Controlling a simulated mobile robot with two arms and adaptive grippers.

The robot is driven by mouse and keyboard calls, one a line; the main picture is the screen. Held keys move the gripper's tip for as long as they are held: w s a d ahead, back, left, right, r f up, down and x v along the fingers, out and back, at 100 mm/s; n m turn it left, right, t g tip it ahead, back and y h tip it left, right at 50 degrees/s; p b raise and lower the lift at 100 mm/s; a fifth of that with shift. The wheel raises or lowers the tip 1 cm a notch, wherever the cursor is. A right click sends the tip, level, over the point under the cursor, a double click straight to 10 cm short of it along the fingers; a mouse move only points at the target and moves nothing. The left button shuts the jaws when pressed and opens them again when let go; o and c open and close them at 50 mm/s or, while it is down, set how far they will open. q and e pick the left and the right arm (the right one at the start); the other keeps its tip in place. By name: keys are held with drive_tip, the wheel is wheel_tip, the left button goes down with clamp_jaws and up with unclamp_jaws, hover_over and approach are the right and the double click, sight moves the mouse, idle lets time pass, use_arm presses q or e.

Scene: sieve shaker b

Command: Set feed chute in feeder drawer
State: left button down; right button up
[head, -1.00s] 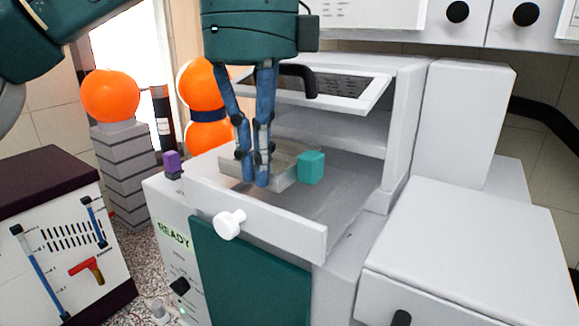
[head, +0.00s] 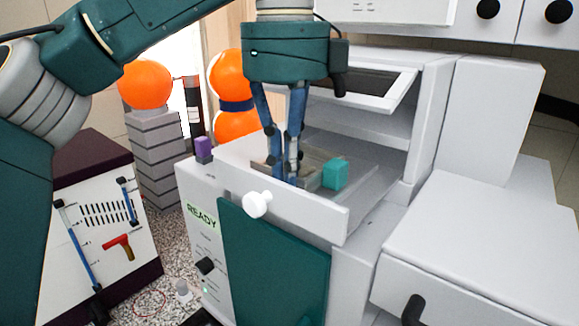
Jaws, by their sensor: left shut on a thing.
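The feeder drawer is pulled out of the white machine; its pale front panel (head: 320,217) carries a white knob (head: 257,204). The feed chute (head: 313,160), a shallow grey see-through piece with a teal block (head: 335,173) at its right end, is low inside the drawer, behind the front panel. My left gripper (head: 285,175) points down from above with its blue fingers shut on the chute's left part. The fingertips and the chute's underside are partly hidden, so I cannot tell if the chute touches the drawer floor. My right gripper is not in view.
A raised, tilted frame (head: 402,90) hangs above the drawer's back. A purple block (head: 203,148) stands at the machine's left corner. Orange balls (head: 146,84) stand at the back left. A white cabinet (head: 480,240) is close on the right. The drawer's right part is clear.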

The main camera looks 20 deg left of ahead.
use_arm(q)
drive_tip(key=c, duration=2.2)
unclamp_jaws()
drive_tip(key=shift+w+f, duration=0.1)
drive_tip(key=shift+w, duration=0.15)
drive_tip(key=shift+s, duration=0.3)
drive_tip(key=shift+r, duration=6.2)
drive_tip(key=shift+f, duration=0.1)
